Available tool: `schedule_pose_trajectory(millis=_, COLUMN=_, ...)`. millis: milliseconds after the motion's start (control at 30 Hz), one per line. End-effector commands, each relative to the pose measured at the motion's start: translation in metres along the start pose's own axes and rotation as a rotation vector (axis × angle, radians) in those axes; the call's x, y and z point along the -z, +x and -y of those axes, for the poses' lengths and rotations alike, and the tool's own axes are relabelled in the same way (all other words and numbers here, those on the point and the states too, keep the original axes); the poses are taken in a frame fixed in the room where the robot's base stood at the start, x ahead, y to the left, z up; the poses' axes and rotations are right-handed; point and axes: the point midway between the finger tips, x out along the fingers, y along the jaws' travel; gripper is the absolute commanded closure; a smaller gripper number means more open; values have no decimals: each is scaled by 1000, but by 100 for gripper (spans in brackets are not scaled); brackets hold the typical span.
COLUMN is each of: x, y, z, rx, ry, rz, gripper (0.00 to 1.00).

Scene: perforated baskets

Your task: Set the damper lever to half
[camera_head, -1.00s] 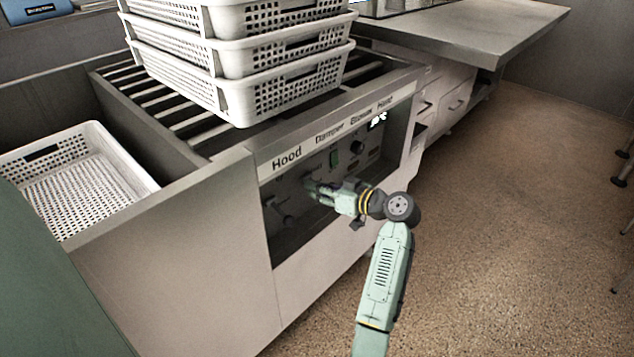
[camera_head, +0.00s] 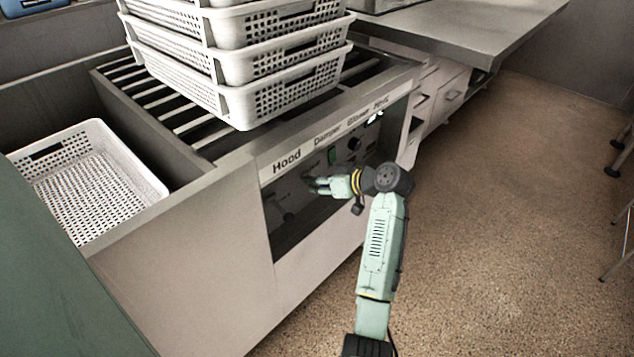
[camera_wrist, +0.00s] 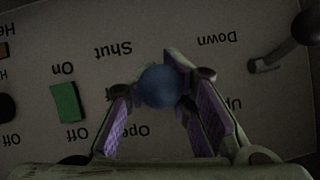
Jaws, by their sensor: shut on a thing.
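The damper lever shows in the wrist view as a dark blue round knob (camera_wrist: 158,88) between my fingers. The wrist picture is upside down; the words "Shut" and "Open" stand on the panel around the knob. The knob hides the lever's shaft, so its exact angle cannot be told. My gripper (camera_head: 313,185) is shut on this knob, one purple-padded finger on each side. In the head view my gripper covers the knob, under the "Damper" label (camera_head: 327,136) on the front panel.
The hood lever (camera_wrist: 305,30), marked "Down" and "Up", is at the wrist view's right. A green On/Off switch (camera_wrist: 67,103) is at its left. Stacked white baskets (camera_head: 240,90) stand above the panel; another basket (camera_head: 90,180) is at left.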

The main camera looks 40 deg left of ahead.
Motion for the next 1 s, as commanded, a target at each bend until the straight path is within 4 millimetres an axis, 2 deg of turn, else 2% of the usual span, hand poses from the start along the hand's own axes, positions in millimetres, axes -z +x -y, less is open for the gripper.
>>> schedule_pose_trajectory(millis=33, x=-3, y=-5, z=-3, rx=-5, ry=6, rz=2, gripper=80)
schedule_pose_trajectory(millis=200, x=-2, y=-4, z=-3, rx=-4, ry=5, rz=2, gripper=70)
schedule_pose_trajectory(millis=433, x=-1, y=-2, z=-1, rx=-1, ry=2, rz=1, gripper=70)
schedule_pose_trajectory(millis=567, x=-1, y=-10, z=-2, rx=-3, ry=1, rz=1, gripper=70)
schedule_pose_trajectory(millis=667, x=-1, y=-25, z=-2, rx=-4, ry=2, rz=0, gripper=70)
schedule_pose_trajectory(millis=1000, x=-2, y=-97, z=-3, rx=-7, ry=4, rz=-1, gripper=70)
